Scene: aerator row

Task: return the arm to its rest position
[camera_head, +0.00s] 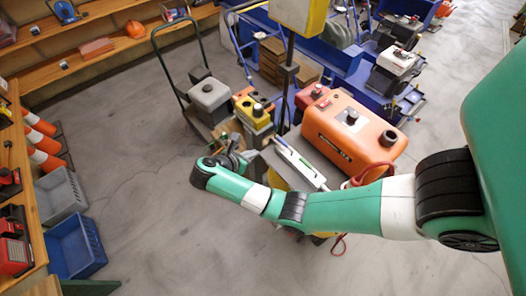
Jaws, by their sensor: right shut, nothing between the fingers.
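My right arm comes in from the right edge as a green and white chain of links. It reaches left across the front of the orange machine (345,133). Its wrist ends left of that machine, and the small dark right gripper (236,150) is there, partly hidden behind the wrist. The gripper looks shut, with nothing seen in it. My left gripper is not in view.
A cart (200,97) with grey and yellow equipment stands just beyond the wrist. Blue machinery (335,60) is at the back right. Cones (40,140), a grey crate (60,196) and a blue crate (75,247) line the left. The floor (140,150) between is clear.

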